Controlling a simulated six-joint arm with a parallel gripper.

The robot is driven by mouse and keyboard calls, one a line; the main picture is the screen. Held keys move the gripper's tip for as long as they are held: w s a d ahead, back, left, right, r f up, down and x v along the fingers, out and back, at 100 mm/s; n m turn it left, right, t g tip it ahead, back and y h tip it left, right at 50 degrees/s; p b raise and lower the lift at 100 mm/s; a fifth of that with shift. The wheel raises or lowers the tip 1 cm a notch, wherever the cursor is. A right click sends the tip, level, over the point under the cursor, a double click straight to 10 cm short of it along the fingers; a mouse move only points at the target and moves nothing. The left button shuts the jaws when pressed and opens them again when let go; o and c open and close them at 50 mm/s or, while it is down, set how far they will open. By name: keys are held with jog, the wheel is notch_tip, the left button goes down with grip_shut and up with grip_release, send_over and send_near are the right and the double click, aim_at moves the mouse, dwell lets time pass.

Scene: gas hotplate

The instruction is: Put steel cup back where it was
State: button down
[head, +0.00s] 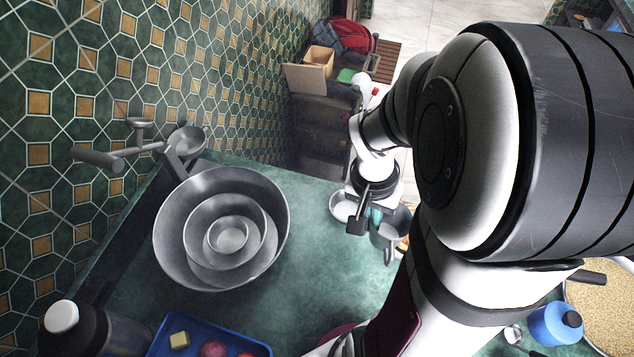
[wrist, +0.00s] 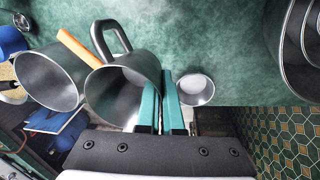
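The steel cup (head: 389,234) is a grey metal mug with a loop handle, near the right edge of the green counter, partly behind my arm. In the wrist view the steel cup (wrist: 112,98) opens toward the camera, its handle at the top. My gripper (wrist: 160,85) has teal fingers close together. One finger is inside the cup and the other outside, with the cup's right wall between them. My gripper (head: 372,214) is at the cup's left side in the head view. I cannot tell whether the cup touches the counter.
A small metal bowl (wrist: 196,89) stands close beside the outer finger. Another metal vessel (wrist: 48,80) and an orange stick (wrist: 78,47) are on the cup's other side. Nested steel bowls (head: 172,263) and a blue tray (head: 180,325) are at the left. Counter between is clear.

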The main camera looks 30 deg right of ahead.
aim_at(373, 241)
jog(key=s+m, duration=0.1)
jog(key=s+a+f+m, duration=0.1)
jog(key=shift+s, duration=0.35)
jog(key=w+a+f, duration=0.4)
jog(key=a, duration=0.1)
jog(key=w+a+f, duration=0.2)
jog(key=a, duration=0.1)
jog(key=shift+w+a+f, duration=0.1)
jog(key=shift+w+f, duration=0.05)
jog(key=shift+w, duration=0.15)
notch_tip(373, 241, down, 4)
jog(key=shift+w+a+f, duration=0.1)
jog(key=shift+a, duration=0.05)
jog(key=shift+f, duration=0.15)
jog(key=c, duration=1.1)
grip_release()
